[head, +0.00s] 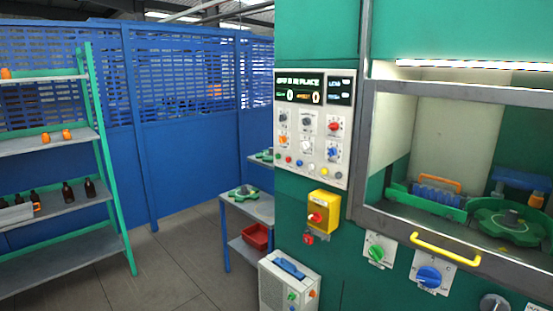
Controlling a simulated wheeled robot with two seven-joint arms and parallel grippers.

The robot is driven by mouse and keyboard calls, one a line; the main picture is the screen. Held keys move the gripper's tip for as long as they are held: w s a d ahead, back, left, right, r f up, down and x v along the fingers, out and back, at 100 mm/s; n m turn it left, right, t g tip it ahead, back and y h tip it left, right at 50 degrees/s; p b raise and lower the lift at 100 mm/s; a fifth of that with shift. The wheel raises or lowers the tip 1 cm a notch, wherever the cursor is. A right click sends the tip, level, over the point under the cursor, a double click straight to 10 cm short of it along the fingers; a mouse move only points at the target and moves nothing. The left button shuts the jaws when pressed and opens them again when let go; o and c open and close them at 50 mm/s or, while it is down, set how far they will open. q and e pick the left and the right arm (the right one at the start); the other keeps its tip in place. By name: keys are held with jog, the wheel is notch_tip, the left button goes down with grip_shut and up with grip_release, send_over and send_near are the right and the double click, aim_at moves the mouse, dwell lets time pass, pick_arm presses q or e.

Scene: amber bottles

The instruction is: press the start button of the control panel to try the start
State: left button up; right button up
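The control panel (317,109) is a pale plate on the green machine front, right of the picture's middle. Its upper part has a dark display (299,89) with green text that seems to end in "IN PLACE" and two zeros. Below are knobs, among them a red knob (333,126), an orange knob (283,140) and a blue knob (333,153). A row of small coloured buttons runs along the bottom, including a red button (289,160) and a yellow button (324,171). Labels are too small to tell which is start. Neither gripper is in view.
A yellow box (323,213) with a red knob sits below the panel. The machine's window has a yellow handle (446,248). A pale cabinet (286,284) stands on the floor. A shelf rack (70,203) with bottles stands left. Floor between is clear.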

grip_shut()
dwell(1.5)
